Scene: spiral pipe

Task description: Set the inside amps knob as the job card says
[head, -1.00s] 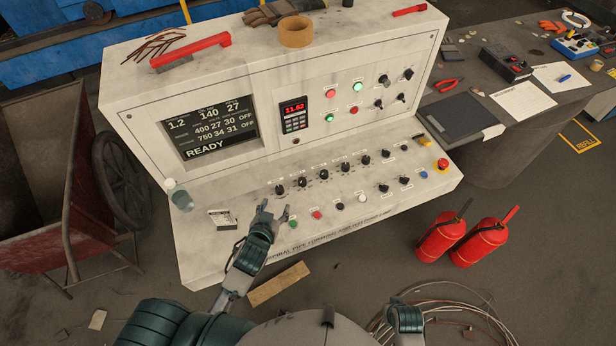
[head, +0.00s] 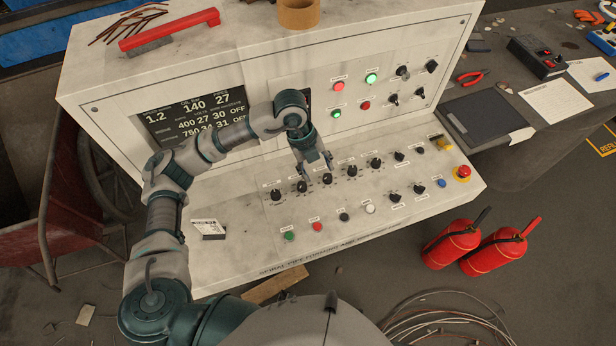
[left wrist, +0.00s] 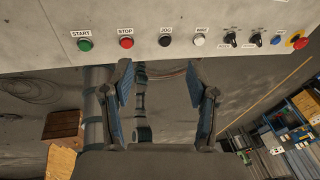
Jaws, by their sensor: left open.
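The console's sloped desk (head: 240,240) carries a row of black knobs, among them a knob (head: 302,186), a knob (head: 327,178) and a knob (head: 352,170). Their labels are too small to read, so I cannot tell which is inside amps. My left gripper (head: 318,171) is open and empty, fingers pointing down at the middle knobs; contact is unclear. In the left wrist view its open fingers (left wrist: 158,66) show below the START and STOP buttons. A small white card (head: 207,228), perhaps the job card, stands on the desk's left; its text is unreadable. My right gripper is out of view.
The screen (head: 170,125) is partly covered by my left arm. A front row has a green button (head: 289,235), a red button (head: 317,227) and others. A red emergency button (head: 463,172) is at the right end. Two fire extinguishers (head: 452,244) stand on the floor.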

